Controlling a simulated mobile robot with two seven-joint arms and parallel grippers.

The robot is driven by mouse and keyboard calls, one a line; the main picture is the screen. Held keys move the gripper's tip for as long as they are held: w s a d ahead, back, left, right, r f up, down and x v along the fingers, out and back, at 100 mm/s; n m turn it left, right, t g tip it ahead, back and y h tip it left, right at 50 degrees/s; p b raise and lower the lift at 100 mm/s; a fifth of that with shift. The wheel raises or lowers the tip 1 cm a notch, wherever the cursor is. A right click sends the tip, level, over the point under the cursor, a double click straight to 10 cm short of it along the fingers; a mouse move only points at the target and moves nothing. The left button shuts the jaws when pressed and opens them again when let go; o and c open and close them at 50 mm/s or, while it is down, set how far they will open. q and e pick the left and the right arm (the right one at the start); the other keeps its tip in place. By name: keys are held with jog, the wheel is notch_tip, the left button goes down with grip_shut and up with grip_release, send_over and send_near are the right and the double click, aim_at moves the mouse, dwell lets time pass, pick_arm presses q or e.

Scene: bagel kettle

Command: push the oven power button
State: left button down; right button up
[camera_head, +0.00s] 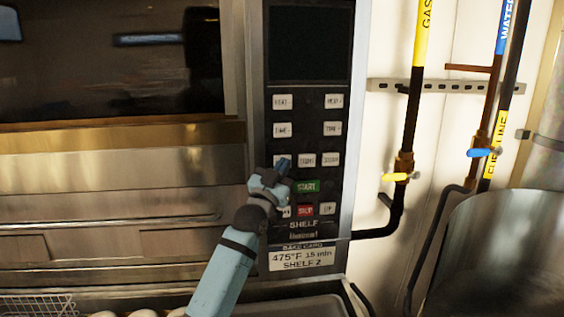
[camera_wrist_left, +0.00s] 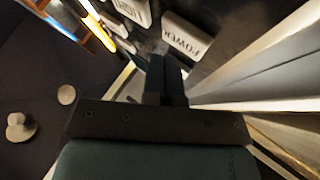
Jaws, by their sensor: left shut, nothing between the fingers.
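The oven control panel (camera_head: 318,112) is a black upright strip with a dark display at the top and white buttons below. In the left wrist view a white button marked POWER (camera_wrist_left: 186,36) is just beyond the fingertips. In the head view my left gripper (camera_head: 284,165) is in front of the panel, over its left button column, and partly hides a white button there. The left fingers also show in the wrist view (camera_wrist_left: 166,70), shut together and empty, close to the POWER button. I cannot tell whether they touch it. My right gripper is not in view.
A green START button (camera_head: 306,187) and a red STOP button (camera_head: 305,210) are close beside the gripper. A bake card (camera_head: 303,258) is below. The oven door (camera_head: 110,120) is to the left. Pipes with a yellow valve (camera_head: 396,177) and blue valve (camera_head: 482,153) are to the right.

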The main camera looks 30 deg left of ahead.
pick_arm(q)
jog(key=s+d+p, duration=0.2)
jog(key=s+d, duration=0.1)
jog(key=s, duration=0.2)
jog(key=shift+d, duration=0.35)
jog(key=shift+w, duration=0.1)
dwell(0.6)
